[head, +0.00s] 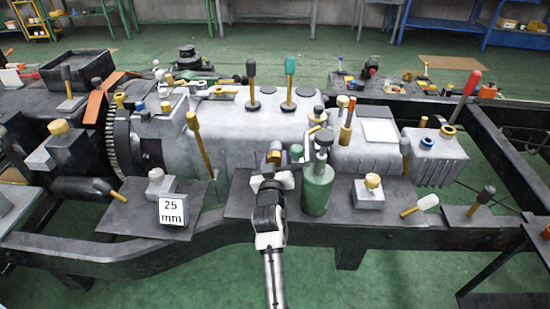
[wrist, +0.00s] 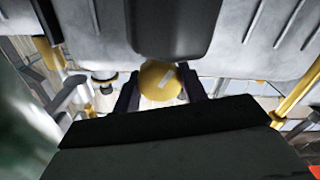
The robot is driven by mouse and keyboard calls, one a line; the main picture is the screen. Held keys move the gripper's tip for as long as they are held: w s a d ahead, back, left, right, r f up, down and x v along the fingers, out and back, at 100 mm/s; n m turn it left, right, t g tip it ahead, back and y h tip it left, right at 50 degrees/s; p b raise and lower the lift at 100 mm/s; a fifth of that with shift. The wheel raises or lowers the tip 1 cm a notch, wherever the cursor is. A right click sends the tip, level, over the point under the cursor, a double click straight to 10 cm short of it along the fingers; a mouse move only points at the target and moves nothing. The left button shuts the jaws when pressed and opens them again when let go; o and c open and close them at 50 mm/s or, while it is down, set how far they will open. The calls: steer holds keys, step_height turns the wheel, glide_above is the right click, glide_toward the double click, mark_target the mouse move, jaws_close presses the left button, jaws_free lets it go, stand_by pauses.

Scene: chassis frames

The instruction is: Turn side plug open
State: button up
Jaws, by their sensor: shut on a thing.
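The side plug (wrist: 160,82) shows in the wrist view as a round yellow knob with a pale stripe across its face. It sits against the lower side of the grey metal housing. My gripper (wrist: 163,92) has a dark finger on each side of the plug and is shut on it. In the head view my gripper (head: 273,160) is at the front side of the grey gearbox housing (head: 240,128), left of a green cylinder. The plug is mostly hidden there behind my gripper, with only a small yellow part showing.
The green cylinder (head: 317,190) stands close to the right of my gripper. A grey block with a yellow knob (head: 371,190) is farther right. A 25 mm block (head: 172,210) lies to the left. The dark frame rail (head: 400,236) runs along the front.

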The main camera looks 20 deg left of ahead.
steer(key=shift+n+p, duration=0.75)
steer(key=shift+n, duration=1.45)
steer(key=shift+f, duration=0.1)
steer(key=o, duration=1)
steer(key=shift+s, duration=0.1)
